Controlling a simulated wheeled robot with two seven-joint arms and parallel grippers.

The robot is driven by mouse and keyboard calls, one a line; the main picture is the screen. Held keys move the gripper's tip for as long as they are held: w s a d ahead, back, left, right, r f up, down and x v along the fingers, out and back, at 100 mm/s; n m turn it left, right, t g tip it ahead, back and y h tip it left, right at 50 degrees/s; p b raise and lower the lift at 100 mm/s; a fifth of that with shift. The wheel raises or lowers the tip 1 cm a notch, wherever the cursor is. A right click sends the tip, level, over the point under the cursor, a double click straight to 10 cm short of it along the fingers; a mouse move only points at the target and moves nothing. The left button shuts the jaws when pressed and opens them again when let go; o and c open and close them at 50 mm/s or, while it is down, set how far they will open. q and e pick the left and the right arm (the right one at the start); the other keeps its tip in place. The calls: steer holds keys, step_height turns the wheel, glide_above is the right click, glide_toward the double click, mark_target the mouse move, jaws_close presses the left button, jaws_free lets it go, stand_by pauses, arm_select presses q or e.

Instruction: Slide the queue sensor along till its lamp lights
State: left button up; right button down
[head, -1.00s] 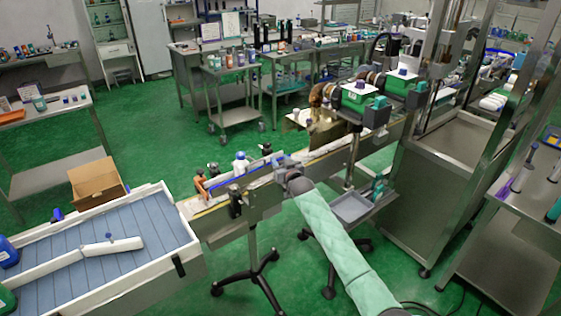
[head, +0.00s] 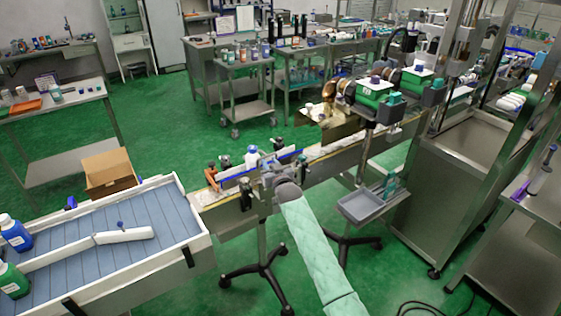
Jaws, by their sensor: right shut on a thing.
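My right gripper (head: 271,175) is at the near side rail of the narrow conveyor (head: 225,204). It is shut on a small grey part at the rail, which I take to be the queue sensor (head: 266,183); the gripper and wrist hide most of it. I cannot make out its lamp or whether it is lit. A dark block (head: 245,195) sits on the near rail just left of the gripper. My left gripper is out of view.
A slatted blue-grey accumulation table (head: 130,262) with white walls adjoins the conveyor's left end. A grey tray (head: 362,205) sits right of my forearm. Green-bodied machine units (head: 378,98) stand over the conveyor's right part. A cardboard box (head: 109,172) is behind the table.

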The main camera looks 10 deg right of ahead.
steer(key=shift+s+a, duration=0.15)
steer(key=shift+a, duration=0.2)
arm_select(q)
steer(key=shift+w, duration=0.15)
arm_select(e)
steer(key=c, duration=1.1)
jaws_free()
steer(key=shift+c, duration=0.2)
steer(key=shift+s+f, duration=0.1)
steer(key=shift+s, duration=0.15)
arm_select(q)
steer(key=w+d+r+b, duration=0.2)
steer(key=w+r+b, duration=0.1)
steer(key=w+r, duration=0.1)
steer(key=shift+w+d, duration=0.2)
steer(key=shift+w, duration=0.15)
arm_select(e)
steer(key=s+d, duration=0.1)
steer(key=s, duration=0.6)
steer(key=shift+s, duration=0.1)
